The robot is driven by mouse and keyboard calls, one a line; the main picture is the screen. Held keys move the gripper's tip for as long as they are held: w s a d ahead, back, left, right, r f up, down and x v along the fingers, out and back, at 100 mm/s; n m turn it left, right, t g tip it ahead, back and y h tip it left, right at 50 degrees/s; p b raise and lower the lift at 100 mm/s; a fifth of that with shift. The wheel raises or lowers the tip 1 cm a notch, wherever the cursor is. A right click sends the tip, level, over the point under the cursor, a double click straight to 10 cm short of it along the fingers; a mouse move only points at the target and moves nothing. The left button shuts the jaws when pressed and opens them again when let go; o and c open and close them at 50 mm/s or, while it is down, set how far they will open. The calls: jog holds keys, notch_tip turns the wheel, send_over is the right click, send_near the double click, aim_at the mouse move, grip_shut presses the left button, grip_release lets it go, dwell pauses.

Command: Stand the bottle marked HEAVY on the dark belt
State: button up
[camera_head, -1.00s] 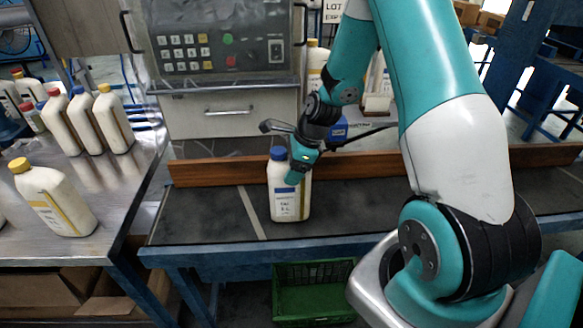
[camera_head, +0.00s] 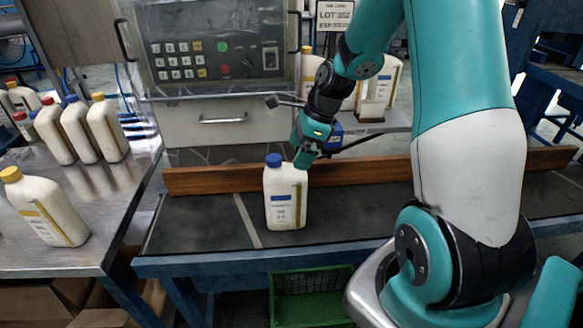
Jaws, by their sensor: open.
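A white bottle with a blue cap (camera_head: 285,200) stands upright on the dark belt (camera_head: 345,212), in front of the wooden rail. Its label faces me, but the print is too small to read, so I cannot tell whether it says HEAVY. My gripper (camera_head: 302,158) is open and empty, just above and to the right of the bottle's shoulder. It looks apart from the bottle, though their outlines nearly meet.
A brown wooden rail (camera_head: 375,171) runs along the belt's back. A steel table (camera_head: 120,190) at left holds several bottles, including a yellow-capped one (camera_head: 48,208) near its front. A green crate (camera_head: 312,305) sits below the belt. The belt left of the bottle is clear.

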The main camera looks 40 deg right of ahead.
jog(key=s+a+r+n+g, duration=0.1)
jog(key=s+a+r+n, duration=0.35)
jog(key=a+n, duration=0.45)
jog(key=s+a+r+n, duration=0.4)
jog(key=a+r+n, duration=0.2)
jog(key=a+n, duration=0.2)
jog(key=s+a+r+n, duration=0.1)
jog(key=s+a+n, duration=0.3)
jog(key=s+n, duration=0.2)
jog(key=s+a+r+n+g, duration=0.1)
jog(key=s+a+n, duration=0.3)
jog(key=n, duration=0.5)
jog(key=shift+s+r+y, duration=0.3)
jog(key=shift+s+r, duration=0.15)
jog(key=shift+s, duration=0.55)
